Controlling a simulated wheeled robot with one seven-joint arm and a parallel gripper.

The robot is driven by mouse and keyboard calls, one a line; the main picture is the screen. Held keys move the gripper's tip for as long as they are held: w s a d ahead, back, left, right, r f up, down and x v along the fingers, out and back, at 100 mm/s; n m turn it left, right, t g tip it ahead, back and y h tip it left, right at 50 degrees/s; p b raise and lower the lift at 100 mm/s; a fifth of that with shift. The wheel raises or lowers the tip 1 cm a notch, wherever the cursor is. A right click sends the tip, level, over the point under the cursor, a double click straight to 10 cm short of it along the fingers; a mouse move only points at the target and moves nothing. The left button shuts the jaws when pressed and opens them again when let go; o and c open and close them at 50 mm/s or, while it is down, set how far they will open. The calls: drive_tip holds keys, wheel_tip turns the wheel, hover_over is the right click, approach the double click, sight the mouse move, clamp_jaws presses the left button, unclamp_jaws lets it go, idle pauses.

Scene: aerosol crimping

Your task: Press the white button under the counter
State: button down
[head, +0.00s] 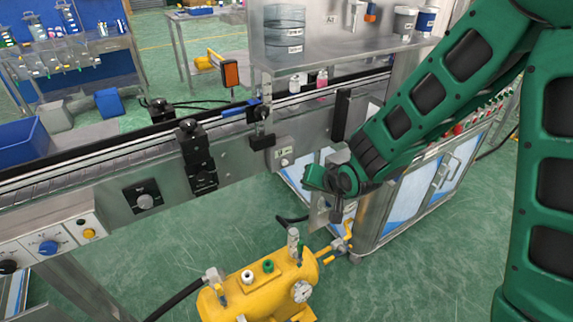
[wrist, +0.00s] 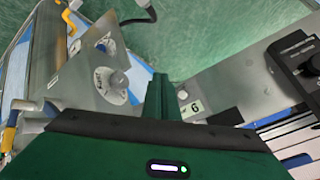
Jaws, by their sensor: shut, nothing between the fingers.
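A grey metal panel (wrist: 85,75) shows at the left in the wrist view. It carries a pale round button or knob (wrist: 118,80) on a lettered white disc, and a second round control (wrist: 103,44) farther up. Which of them is the white button, I cannot tell.
A yellow tank (head: 262,292) with valves and a hose stands on the floor below. The steel cabinet (head: 440,185) stands at right. Green floor (head: 410,270) is clear in front.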

drive_tip(key=shift+w, duration=0.15)
drive_tip(key=w+a, duration=0.5)
drive_tip(key=w, duration=0.2)
idle(0.3)
idle(2.0)
drive_tip(key=shift+w+a, duration=0.15)
drive_tip(key=shift+w, duration=0.1)
drive_tip(key=shift+w+a, duration=0.25)
drive_tip(key=shift+w, duration=0.1)
idle(0.8)
drive_tip(key=shift+s+d+r, duration=0.1)
drive_tip(key=shift+s, duration=0.05)
drive_tip(key=shift+s+d, duration=0.35)
drive_tip(key=shift+s, duration=0.2)
drive_tip(key=shift+s, duration=0.1)
idle(0.3)
drive_tip(key=shift+s+d, duration=0.7)
drive_tip(key=shift+s, duration=0.3)
drive_tip(key=shift+s+d, duration=0.7)
drive_tip(key=shift+s, duration=0.3)
